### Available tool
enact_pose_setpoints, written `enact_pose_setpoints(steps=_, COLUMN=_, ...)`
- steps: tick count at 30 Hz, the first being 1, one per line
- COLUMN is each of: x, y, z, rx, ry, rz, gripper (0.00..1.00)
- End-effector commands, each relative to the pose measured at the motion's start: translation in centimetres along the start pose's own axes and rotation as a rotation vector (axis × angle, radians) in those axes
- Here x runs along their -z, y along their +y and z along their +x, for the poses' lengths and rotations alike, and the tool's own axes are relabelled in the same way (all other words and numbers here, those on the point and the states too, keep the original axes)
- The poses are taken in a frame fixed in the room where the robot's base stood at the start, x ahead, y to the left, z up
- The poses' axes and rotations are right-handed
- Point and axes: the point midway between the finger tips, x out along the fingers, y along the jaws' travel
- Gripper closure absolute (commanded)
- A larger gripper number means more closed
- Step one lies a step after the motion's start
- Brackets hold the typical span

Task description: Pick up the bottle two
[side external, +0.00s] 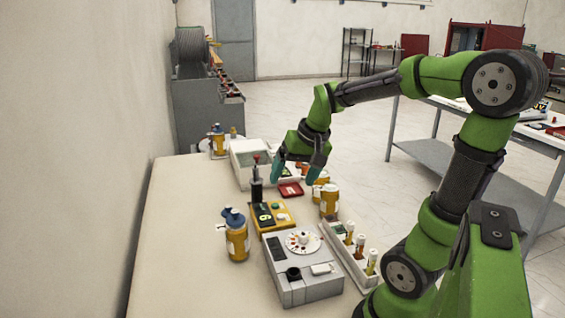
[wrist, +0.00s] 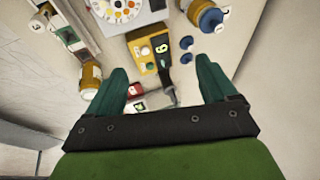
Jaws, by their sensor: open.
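My gripper (side external: 297,173) is open and empty, its teal fingers pointing down above the table; in the wrist view the gap between them (wrist: 163,72) holds no bottle. Several orange bottles are in view. One with a blue cap (side external: 236,240) stands at the front left of the table; a blue-capped bottle also shows at the top right of the wrist view (wrist: 207,17). Another (side external: 329,200) stands right of and below my gripper, partly hiding one behind it. A further blue-capped one (side external: 217,141) stands at the back left. I cannot tell which is bottle two.
A yellow meter (side external: 271,216) and a black upright tool (side external: 256,186) stand between the bottles. A grey instrument box (side external: 303,272) and a white rack (side external: 347,253) with several small tubes are at the front. A white case (side external: 248,163) stands behind. The table's left side is clear.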

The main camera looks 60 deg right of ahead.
Motion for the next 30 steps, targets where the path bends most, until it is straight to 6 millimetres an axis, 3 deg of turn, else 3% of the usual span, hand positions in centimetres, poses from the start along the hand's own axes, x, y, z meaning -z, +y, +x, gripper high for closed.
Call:
enact_pose_setpoints(steps=1, x=2.5, y=2.7, z=0.8, rx=-0.054, ry=-0.020, rz=0.067, gripper=0.15)
enact_pose_setpoints(steps=3, x=5.2, y=6.1, z=1.6, rx=-0.118, ry=-0.043, rz=0.132, gripper=0.15)
enact_pose_setpoints(steps=6, x=8.2, y=10.9, z=2.2, rx=-0.198, ry=-0.074, rz=0.204, gripper=0.15)
enact_pose_setpoints(steps=10, x=10.7, y=15.3, z=2.4, rx=-0.273, ry=-0.102, rz=0.246, gripper=0.15)
enact_pose_setpoints(steps=14, x=12.0, y=16.1, z=1.5, rx=-0.298, ry=-0.101, rz=0.226, gripper=0.15)
enact_pose_setpoints(steps=17, x=11.7, y=16.2, z=2.2, rx=-0.299, ry=-0.117, rz=0.215, gripper=0.15)
enact_pose_setpoints(steps=30, x=10.4, y=18.6, z=10.7, rx=-0.297, ry=-0.116, rz=0.213, gripper=0.15)
